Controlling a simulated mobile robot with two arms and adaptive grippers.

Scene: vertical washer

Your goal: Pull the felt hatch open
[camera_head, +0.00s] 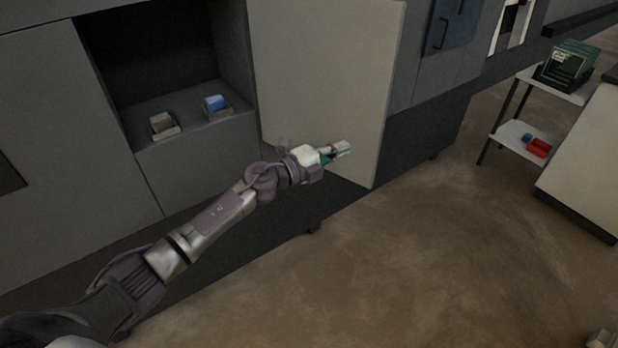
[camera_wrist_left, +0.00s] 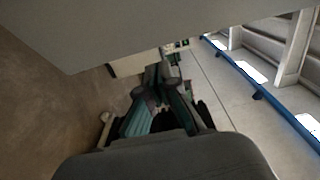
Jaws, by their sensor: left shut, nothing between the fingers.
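The hatch (camera_head: 318,75) is a large light grey panel. It stands swung out from the grey cabinet, beside an open dark compartment (camera_head: 150,45). My left gripper (camera_head: 342,150) is shut and empty, in front of the panel's lower part. In the left wrist view, the left gripper (camera_wrist_left: 166,72) shows fingers together, with a pale panel (camera_wrist_left: 130,28) across the top. I cannot tell whether the gripper touches the panel.
Two small boxes, one brownish (camera_head: 163,126) and one blue (camera_head: 215,103), sit on the compartment floor. A dark blue panel with a handle (camera_head: 455,22) is farther right. A shelf cart (camera_head: 515,140) holds bins at right.

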